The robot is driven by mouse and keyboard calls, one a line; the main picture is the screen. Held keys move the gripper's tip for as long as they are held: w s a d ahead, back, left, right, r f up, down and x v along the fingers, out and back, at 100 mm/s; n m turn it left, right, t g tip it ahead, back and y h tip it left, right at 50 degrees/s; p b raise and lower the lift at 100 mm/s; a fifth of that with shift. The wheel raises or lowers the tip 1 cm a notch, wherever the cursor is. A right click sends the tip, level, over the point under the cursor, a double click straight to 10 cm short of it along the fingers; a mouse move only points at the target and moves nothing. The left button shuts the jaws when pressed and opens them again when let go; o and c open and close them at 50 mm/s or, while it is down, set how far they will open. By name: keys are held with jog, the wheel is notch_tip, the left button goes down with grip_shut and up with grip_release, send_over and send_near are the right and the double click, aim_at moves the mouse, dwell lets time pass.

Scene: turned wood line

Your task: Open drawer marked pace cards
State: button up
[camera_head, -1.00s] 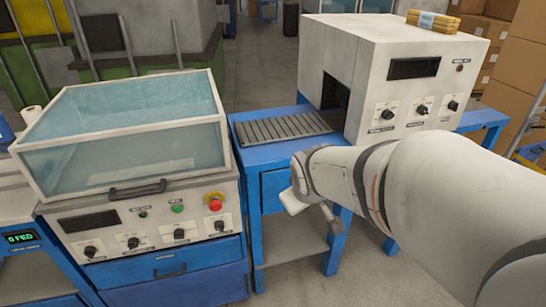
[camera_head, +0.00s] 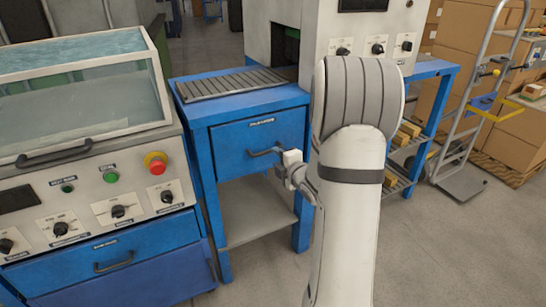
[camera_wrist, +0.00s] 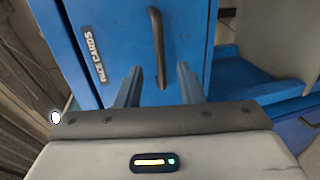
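The blue drawer (camera_head: 235,148) sits under the roller conveyor top of a blue stand. It looks shut in its frame. Its label (camera_wrist: 94,55) reads "PACE CARDS" in the wrist view, turned on its side. Its dark bar handle (camera_wrist: 157,45) shows in the wrist view, and in the head view the handle (camera_head: 265,152) is just left of my gripper (camera_head: 291,165). In the wrist view my gripper's two fingers (camera_wrist: 157,87) are apart, with the lower end of the handle between them in the picture. I cannot tell whether they touch it.
A second blue drawer (camera_head: 110,262) is in the machine with the glass cover at left. A white machine (camera_head: 372,40) stands behind my arm. A hand truck (camera_head: 470,110) and cardboard boxes are at right. Floor in front of the stand is clear.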

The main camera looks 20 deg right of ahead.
aim_at(269, 152)
jog(key=x, duration=0.5)
jog(key=shift+w+f+b, duration=0.1)
jog(key=shift+w+b, duration=0.2)
jog(key=shift+c, duration=0.5)
grip_shut()
